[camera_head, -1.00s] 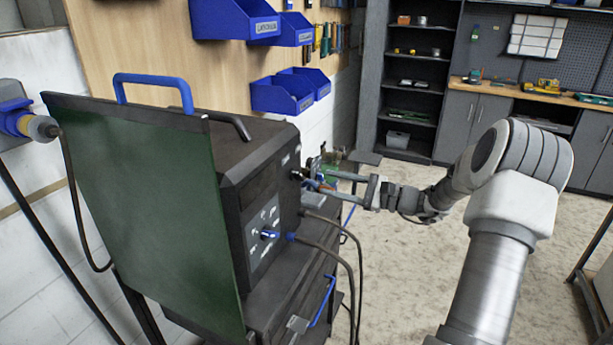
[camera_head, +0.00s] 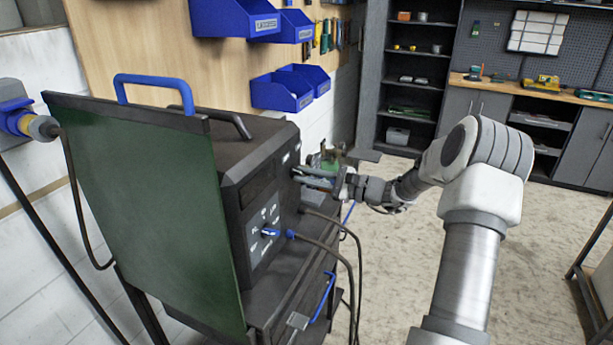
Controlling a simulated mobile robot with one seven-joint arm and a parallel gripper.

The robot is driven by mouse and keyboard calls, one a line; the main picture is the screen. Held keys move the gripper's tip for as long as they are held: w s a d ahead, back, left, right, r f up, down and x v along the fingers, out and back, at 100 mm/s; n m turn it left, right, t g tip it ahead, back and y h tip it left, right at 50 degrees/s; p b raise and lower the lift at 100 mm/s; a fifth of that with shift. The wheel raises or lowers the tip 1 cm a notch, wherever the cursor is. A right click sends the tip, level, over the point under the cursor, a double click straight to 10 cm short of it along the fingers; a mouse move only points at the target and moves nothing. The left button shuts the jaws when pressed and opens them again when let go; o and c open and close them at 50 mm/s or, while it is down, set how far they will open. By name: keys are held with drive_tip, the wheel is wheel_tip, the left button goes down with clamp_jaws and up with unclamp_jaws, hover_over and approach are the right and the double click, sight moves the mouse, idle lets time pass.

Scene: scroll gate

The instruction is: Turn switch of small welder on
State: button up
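A small dark part seen there earlier, perhaps the switch, is now hidden by the fingers. I cannot tell whether the fingers are shut on it.
A dark green panel (camera_head: 150,205) stands in front of the welder's near side. Dark cables (camera_head: 345,245) hang from its front, one with a blue plug. Blue bins (camera_head: 283,90) hang on the wall behind. The floor (camera_head: 400,270) to the right is clear.

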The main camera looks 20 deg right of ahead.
clamp_jaws()
drive_tip(key=shift+m, duration=0.3)
drive_tip(key=m+p, duration=0.3)
drive_tip(key=shift+r, duration=0.15)
drive_tip(key=m+p, duration=0.3)
drive_tip(key=m, duration=0.2)
drive_tip(key=m+p, duration=0.2)
drive_tip(key=m, duration=0.1)
drive_tip(key=shift+m+p, duration=0.3)
drive_tip(key=shift+p, duration=0.1)
drive_tip(key=shift+m+p, duration=1)
drive_tip(key=shift+m, duration=0.8)
drive_tip(key=shift+f, duration=0.2)
